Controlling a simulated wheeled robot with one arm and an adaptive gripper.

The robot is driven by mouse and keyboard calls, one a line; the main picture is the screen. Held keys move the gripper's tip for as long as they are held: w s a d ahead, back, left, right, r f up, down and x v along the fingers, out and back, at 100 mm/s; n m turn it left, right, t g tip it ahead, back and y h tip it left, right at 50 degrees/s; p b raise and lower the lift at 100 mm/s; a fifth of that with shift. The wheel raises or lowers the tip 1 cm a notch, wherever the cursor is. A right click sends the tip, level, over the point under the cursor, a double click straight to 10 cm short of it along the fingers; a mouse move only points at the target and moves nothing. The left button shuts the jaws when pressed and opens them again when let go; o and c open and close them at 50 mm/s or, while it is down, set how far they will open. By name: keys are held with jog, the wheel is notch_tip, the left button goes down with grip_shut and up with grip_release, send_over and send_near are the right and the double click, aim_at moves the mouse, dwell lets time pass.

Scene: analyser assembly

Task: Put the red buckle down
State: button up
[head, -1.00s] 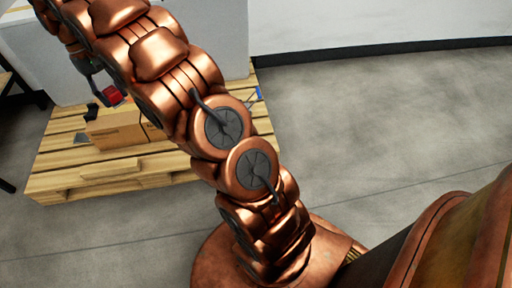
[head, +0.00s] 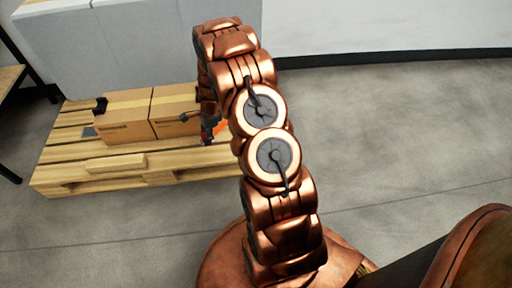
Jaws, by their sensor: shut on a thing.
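The red buckle (head: 219,128) shows as a small orange-red patch beside my arm, to the right of the cardboard boxes. My gripper (head: 208,133) is small and dark, pointing down at the right end of the pallet. It is shut on the red buckle. My own arm links hide part of both, and I cannot tell whether the buckle touches the pallet.
Two closed cardboard boxes (head: 125,132) stand side by side on a wooden pallet (head: 75,178). A small black item (head: 100,105) is at the left box's back corner. Large grey-white blocks (head: 120,50) stand behind. Grey floor (head: 390,140) is clear at right.

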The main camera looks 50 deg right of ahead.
jog(key=s+d+f+m+t+h+b, duration=0.1)
jog(key=s+d+f+m, duration=0.3)
jog(key=s+f+m, duration=0.55)
jog(key=shift+n, duration=0.75)
jog(key=d+b, duration=0.1)
jog(key=d, duration=0.4)
jog(key=w+d+f+b, duration=0.1)
jog(key=d+b, duration=0.1)
jog(key=d, duration=0.3)
jog(key=d+f+b, duration=0.1)
jog(key=d, duration=0.4)
jog(key=shift+w+d+f, duration=0.1)
jog(key=shift+w+d, duration=0.2)
jog(key=shift+w, duration=0.05)
notch_tip(320, 180, down, 4)
jog(key=b, duration=0.2)
jog(key=shift+d+r+b, duration=0.1)
jog(key=shift+r+b, duration=0.15)
jog(key=shift+b, duration=0.15)
jog(key=shift+r, duration=0.1)
jog(key=shift+w, duration=0.1)
jog(key=o, duration=1.1)
jog(key=shift+o, duration=0.2)
